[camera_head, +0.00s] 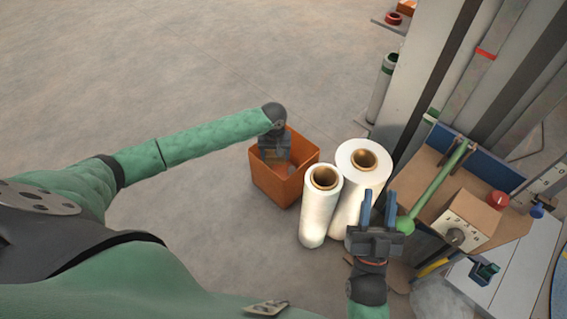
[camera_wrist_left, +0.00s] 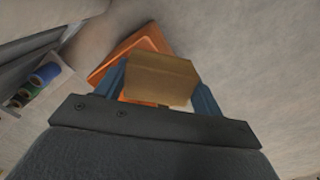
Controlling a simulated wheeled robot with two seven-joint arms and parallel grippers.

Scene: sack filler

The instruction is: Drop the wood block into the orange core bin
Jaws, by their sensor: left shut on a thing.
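The orange core bin (camera_head: 281,187) stands on the floor in the head view, left of two white rolls. My left gripper (camera_head: 272,158) is over the bin's opening, pointing down. In the left wrist view the wood block (camera_wrist_left: 160,78) sits between the blue fingers of my left gripper (camera_wrist_left: 162,88), which is shut on it. The orange bin (camera_wrist_left: 136,45) shows behind the block there. In the head view the block is mostly hidden by the gripper. My right gripper (camera_head: 378,208) is open and empty, in front of the rolls, its two blue fingers apart.
A short white roll (camera_head: 319,217) and a taller white roll (camera_head: 350,205) stand close to the bin's right side. A machine with a green lever (camera_head: 437,185) and a dial box (camera_head: 468,221) is at the right. The floor left of the bin is clear.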

